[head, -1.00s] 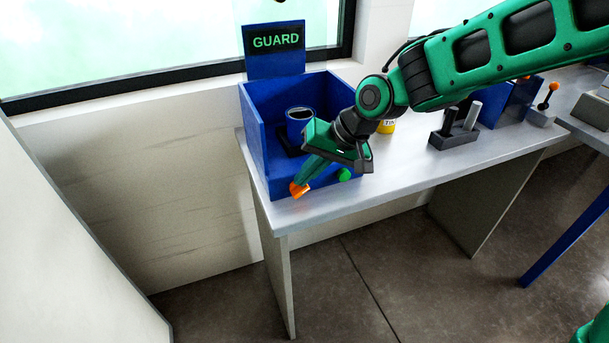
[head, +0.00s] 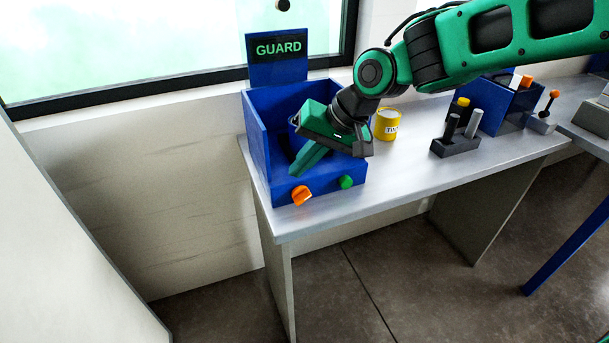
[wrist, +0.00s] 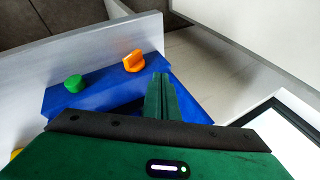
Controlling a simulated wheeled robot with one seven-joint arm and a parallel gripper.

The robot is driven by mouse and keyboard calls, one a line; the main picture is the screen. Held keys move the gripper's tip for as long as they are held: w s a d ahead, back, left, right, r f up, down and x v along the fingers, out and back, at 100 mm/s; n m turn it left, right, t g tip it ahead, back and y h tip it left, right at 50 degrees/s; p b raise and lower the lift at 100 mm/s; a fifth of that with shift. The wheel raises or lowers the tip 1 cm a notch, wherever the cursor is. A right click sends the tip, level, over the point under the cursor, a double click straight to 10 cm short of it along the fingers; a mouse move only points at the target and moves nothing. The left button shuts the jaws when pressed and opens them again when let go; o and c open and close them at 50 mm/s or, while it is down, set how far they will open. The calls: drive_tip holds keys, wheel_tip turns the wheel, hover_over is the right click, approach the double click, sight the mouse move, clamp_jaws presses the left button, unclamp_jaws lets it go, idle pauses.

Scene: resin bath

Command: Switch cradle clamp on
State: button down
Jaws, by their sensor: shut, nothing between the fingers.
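The blue box marked GUARD (head: 256,150) stands at the left end of the bench. An orange knob (head: 301,195) and a round green button (head: 345,182) are on its front face. They also show in the wrist view, the orange knob (wrist: 133,61) near the fingertips and the green button (wrist: 74,83) to its left. No readable label shows which one is the cradle clamp control. My gripper (head: 298,172) is shut and empty, pointing down over the box's front edge, apart from the knob. The box's inside is mostly hidden behind my gripper.
A yellow tin (head: 387,125) stands just right of the box. Further right are a dark holder (head: 455,147) with upright rods, another blue box (head: 508,108) and a small lever with an orange ball (head: 554,95). The bench's front strip (head: 420,180) is clear.

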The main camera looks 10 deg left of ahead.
drive_tip(key=w+v, duration=0.1)
drive_tip(key=v, duration=0.7)
drive_tip(key=shift+s+d, duration=0.3)
drive_tip(key=shift+d, duration=0.3)
drive_tip(key=shift+r, duration=0.15)
drive_tip(key=s+d+f+m+t+h, duration=0.1)
drive_tip(key=d+f+m+h, duration=0.1)
drive_tip(key=d, duration=1.2)
drive_tip(key=s+d+f+m+h, duration=0.1)
drive_tip(key=d+f+m+h, duration=0.15)
drive_tip(key=d, duration=1.05)
drive_tip(key=s+d+f+m+g+h, duration=0.1)
drive_tip(key=s+d+f+m, duration=0.1)
drive_tip(key=s+d, duration=0.6)
drive_tip(key=s+d+f+m+g, duration=0.1)
drive_tip(key=s+d+f+m, duration=0.1)
drive_tip(key=s+d, duration=0.7)
drive_tip(key=s+f, duration=0.1)
drive_tip(key=s, duration=0.2)
drive_tip(key=shift+d+f+g+h, duration=0.25)
drive_tip(key=shift+d+g+h, duration=0.1)
drive_tip(key=shift+g, duration=0.05)
drive_tip(key=shift+w+m, duration=0.1)
drive_tip(key=shift+m, duration=0.15)
